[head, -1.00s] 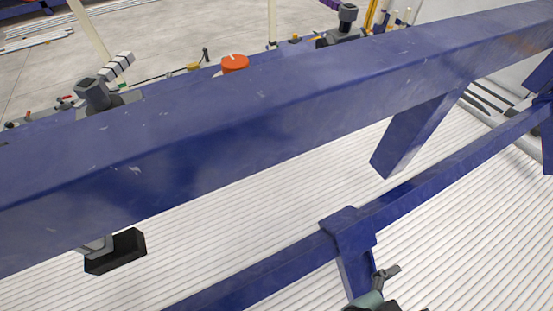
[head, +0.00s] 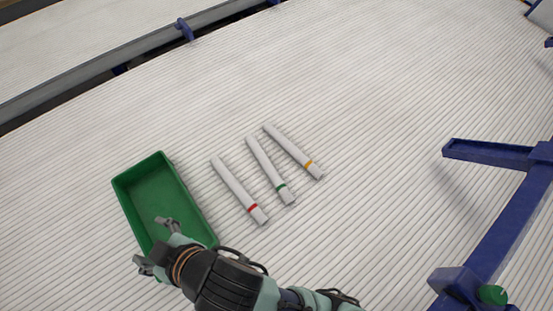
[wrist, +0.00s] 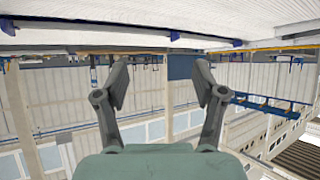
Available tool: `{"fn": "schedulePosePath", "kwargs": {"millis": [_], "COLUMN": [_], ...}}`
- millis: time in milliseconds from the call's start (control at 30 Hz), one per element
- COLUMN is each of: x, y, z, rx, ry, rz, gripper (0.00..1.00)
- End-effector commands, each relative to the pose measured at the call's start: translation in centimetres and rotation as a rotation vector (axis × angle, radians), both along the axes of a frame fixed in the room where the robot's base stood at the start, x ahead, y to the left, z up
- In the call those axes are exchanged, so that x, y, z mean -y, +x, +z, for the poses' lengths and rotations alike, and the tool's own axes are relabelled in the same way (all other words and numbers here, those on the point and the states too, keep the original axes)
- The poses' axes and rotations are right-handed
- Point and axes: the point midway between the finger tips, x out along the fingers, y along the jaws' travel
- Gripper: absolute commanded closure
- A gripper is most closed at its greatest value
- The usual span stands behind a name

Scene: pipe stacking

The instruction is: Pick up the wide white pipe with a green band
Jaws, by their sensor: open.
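In the head view, the white pipe with a green band (head: 265,165) lies on the ribbed white surface between two other white pipes, its band near its lower right end. My gripper (head: 152,243) is to the left of the pipes, over the lower part of the green tray, with its fingers spread and nothing between them. In the wrist view the two fingers (wrist: 160,88) are wide apart and empty. That view faces the hall and shows no pipe.
A white pipe with a red band (head: 235,185) lies left of the green-banded one, and one with an orange band (head: 290,148) lies right of it. The green tray (head: 118,190) looks empty. Blue frame beams (head: 510,215) stand at the right. The surface beyond the pipes is clear.

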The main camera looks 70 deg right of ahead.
Motion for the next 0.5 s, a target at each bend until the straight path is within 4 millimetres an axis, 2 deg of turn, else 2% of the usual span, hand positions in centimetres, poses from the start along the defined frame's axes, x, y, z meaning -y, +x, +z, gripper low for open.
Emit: {"fn": "schedulePosePath", "kwargs": {"millis": [33,133,267,300,367,467,500], "x": [1.8,5.4,10.8,12.7,15.8,22.0,24.8], "y": [0.8,2.0,2.8,2.8,2.5,0.9,-0.4], "z": [-1.6,-4.6,-8.8,-10.2,-12.5,-16.8,-18.7], "rx": [-0.042,-0.132,-0.265,-0.309,-0.384,-0.530,-0.599], "ry": [-0.001,0.003,0.019,0.029,0.048,0.102,0.135], "rz": [-0.035,-0.098,-0.188,-0.219,-0.269,-0.365,-0.408], "gripper": [0.31,0.31,0.31,0.31,0.31,0.31,0.31]}}
